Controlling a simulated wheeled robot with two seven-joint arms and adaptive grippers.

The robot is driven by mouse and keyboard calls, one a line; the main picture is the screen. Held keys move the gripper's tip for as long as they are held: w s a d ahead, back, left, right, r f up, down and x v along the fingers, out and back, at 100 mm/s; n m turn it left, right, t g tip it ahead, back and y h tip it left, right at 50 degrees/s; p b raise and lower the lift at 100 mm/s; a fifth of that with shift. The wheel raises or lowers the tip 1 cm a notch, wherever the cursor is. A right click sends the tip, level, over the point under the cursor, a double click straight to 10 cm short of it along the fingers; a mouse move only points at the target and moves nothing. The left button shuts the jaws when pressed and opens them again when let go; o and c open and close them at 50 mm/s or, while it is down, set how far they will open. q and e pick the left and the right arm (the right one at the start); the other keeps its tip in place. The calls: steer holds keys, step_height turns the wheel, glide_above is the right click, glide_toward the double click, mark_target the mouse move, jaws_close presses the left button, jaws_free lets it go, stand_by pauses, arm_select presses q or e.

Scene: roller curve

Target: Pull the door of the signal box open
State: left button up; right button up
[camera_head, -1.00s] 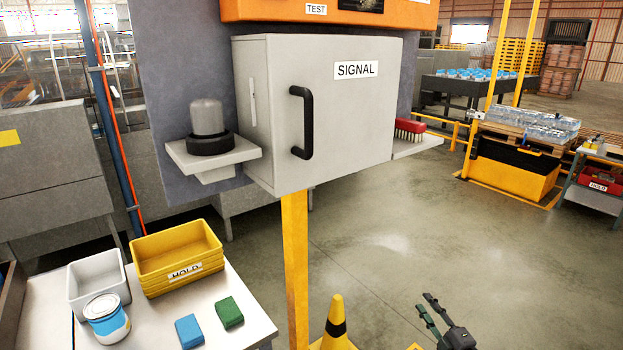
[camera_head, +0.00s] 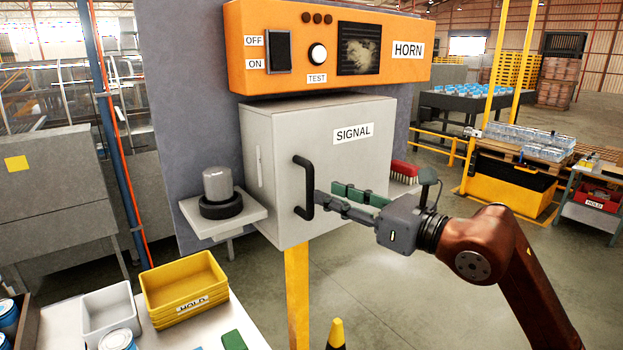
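The signal box (camera_head: 275,190) is a light grey cabinet on a grey panel. Its door (camera_head: 345,170), labelled SIGNAL, looks shut. A black vertical bar handle (camera_head: 308,187) is on the door's left side. My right gripper (camera_head: 325,192) comes in from the right in front of the door. Its two fingers are apart, pointing left at the handle. The nearer fingertip is right beside the handle's bar; I cannot tell whether it touches. The handle is not clearly between the fingers. My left gripper is not in view.
An orange HORN unit (camera_head: 380,50) sits just above the box. Below left, a table holds a yellow bin (camera_head: 185,285) and a white bin (camera_head: 108,310).

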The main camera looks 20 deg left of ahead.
mark_target(313, 188)
steer(key=p+x, duration=0.2)
steer(key=x, duration=0.3)
steer(key=shift+a+r, duration=0.15)
steer(key=shift+a, duration=0.2)
steer(key=shift+w+a, duration=0.35)
steer(key=shift+a, duration=0.05)
steer(key=shift+c, duration=0.6)
jaws_close()
